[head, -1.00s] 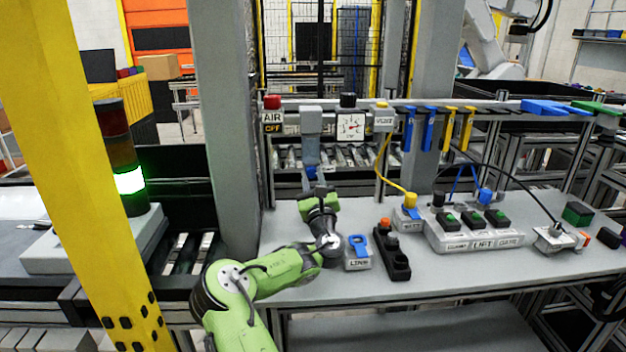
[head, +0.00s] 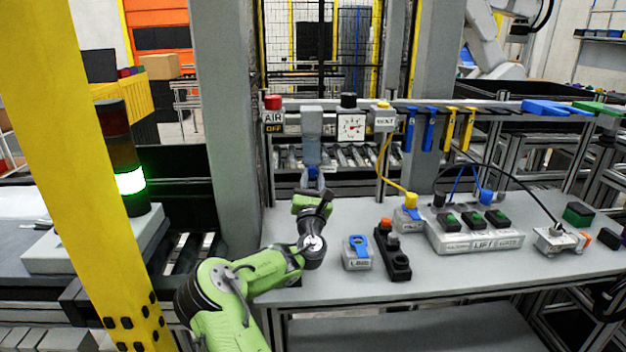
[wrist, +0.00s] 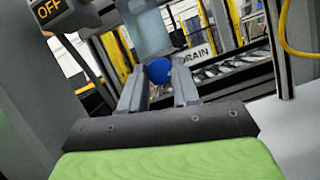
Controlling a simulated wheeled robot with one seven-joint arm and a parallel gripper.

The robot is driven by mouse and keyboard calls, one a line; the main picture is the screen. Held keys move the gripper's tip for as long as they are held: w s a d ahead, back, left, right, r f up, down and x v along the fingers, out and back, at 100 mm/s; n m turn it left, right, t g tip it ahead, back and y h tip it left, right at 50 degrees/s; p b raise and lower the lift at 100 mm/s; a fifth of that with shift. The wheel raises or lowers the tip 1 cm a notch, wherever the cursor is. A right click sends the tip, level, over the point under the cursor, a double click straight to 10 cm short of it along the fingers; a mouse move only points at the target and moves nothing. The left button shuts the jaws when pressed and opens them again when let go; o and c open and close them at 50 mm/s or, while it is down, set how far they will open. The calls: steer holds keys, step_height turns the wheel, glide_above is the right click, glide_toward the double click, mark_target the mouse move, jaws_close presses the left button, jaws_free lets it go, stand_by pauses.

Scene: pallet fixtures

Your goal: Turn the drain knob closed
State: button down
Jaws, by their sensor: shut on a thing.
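The drain knob is a small blue knob (wrist: 158,71) under the grey filter bowl (wrist: 146,28). In the head view the knob (head: 313,172) shows only in small part, below the bowl (head: 312,130). My gripper (wrist: 159,80) has its two grey fingers on either side of the knob and is shut on it from below. In the head view my gripper (head: 312,181) points up at the knob from the green wrist. A DRAIN label (wrist: 195,55) shows right of the knob in the wrist view. The knob's turn angle cannot be read.
An AIR box (head: 273,115) with a red button and OFF sign stands left of the bowl, a gauge (head: 351,127) right of it. A yellow hose (head: 385,158) hangs further right. A blue-handled LINE box (head: 357,252) and a black button box (head: 392,252) stand on the table.

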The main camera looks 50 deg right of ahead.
steer(key=m+g+p, duration=0.1)
steer(key=m+g, duration=0.1)
steer(key=m, duration=0.2)
steer(key=m+g+h+p, duration=0.1)
steer(key=m+g, duration=0.1)
steer(key=m, duration=0.3)
steer(key=shift+w+a+r, duration=0.15)
steer(key=shift+r, duration=0.05)
steer(key=m+g+p, duration=0.1)
steer(key=m, duration=0.2)
steer(key=m+g+y+p, duration=0.1)
steer(key=m, duration=0.2)
steer(key=shift+m+g, duration=0.3)
steer(key=shift+m, duration=0.1)
steer(key=c, duration=0.8)
jaws_free()
steer(key=shift+r, duration=0.1)
steer(key=shift+a, duration=0.15)
steer(key=b+v, duration=0.1)
steer(key=v, duration=1.4)
steer(key=shift+a+r, duration=0.15)
steer(key=shift+a, duration=0.2)
